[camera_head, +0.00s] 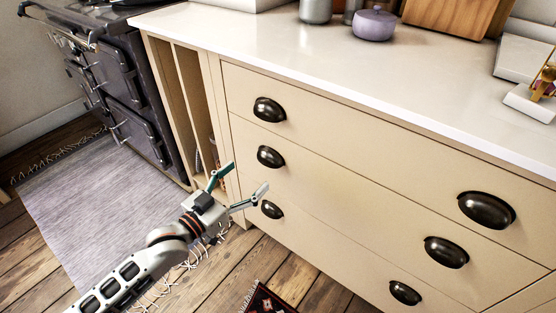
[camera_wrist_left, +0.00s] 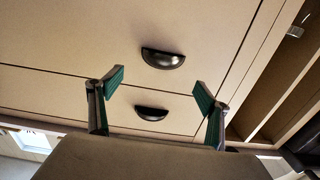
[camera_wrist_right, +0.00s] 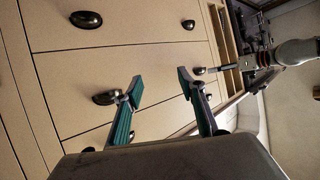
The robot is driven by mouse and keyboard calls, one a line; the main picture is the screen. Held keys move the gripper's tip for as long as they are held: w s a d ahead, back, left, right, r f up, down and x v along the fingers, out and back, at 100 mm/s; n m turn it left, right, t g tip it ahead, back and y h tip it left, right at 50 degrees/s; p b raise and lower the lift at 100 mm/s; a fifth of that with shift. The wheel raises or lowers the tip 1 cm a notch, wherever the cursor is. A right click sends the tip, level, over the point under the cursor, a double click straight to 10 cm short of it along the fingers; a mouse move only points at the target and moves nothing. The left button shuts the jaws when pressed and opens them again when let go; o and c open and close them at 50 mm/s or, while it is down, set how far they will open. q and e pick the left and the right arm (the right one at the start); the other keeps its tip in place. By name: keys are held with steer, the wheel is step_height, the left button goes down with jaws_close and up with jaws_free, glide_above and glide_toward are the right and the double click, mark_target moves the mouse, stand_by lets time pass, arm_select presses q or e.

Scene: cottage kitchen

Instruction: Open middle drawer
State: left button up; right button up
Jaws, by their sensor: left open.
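The cream middle drawer (camera_head: 345,196) is closed, between the top and bottom drawers. It has a dark left cup handle (camera_head: 270,156) and a matching right handle (camera_head: 446,252). My left gripper (camera_head: 243,178) is open and empty in front of the cabinet's left end, near the left handles. In the left wrist view, which looks upside down, two handles show beyond the open left fingers (camera_wrist_left: 158,85); the nearer handle (camera_wrist_left: 162,58) seems to be the middle one. My right gripper (camera_wrist_right: 160,83) is open and empty, facing the drawer fronts. It is outside the head view.
The bottom drawer handle (camera_head: 271,209) is close to my left gripper. Open slots (camera_head: 185,95) and a dark stove (camera_head: 115,85) stand left. The white counter (camera_head: 330,68) holds a purple pot (camera_head: 375,24). A grey rug (camera_head: 100,200) covers some wooden floor.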

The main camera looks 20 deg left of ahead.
mark_target(264, 162)
arm_select(q)
steer(key=x, duration=0.2)
steer(key=f+b+x, duration=0.1)
steer(key=x, duration=0.2)
steer(key=b+x, duration=0.1)
steer(key=x, duration=0.2)
steer(key=shift+w+a+f, duration=0.1)
steer(key=shift+a+f, duration=0.05)
steer(key=shift+a, duration=0.1)
steer(key=shift+w+d+b, duration=0.2)
steer(key=shift+w+b, duration=0.1)
steer(key=shift+w, duration=0.25)
arm_select(e)
steer(key=shift+s+a+f+m, duration=0.25)
steer(key=shift+a+f+m, duration=0.15)
steer(key=shift+a+m, duration=0.25)
steer(key=shift+s+a+f+m, duration=0.2)
steer(key=shift+a+f+m, duration=0.2)
steer(key=shift+a+m, duration=0.25)
arm_select(q)
steer(key=shift+r, duration=0.2)
arm_select(e)
steer(key=shift+a, duration=0.1)
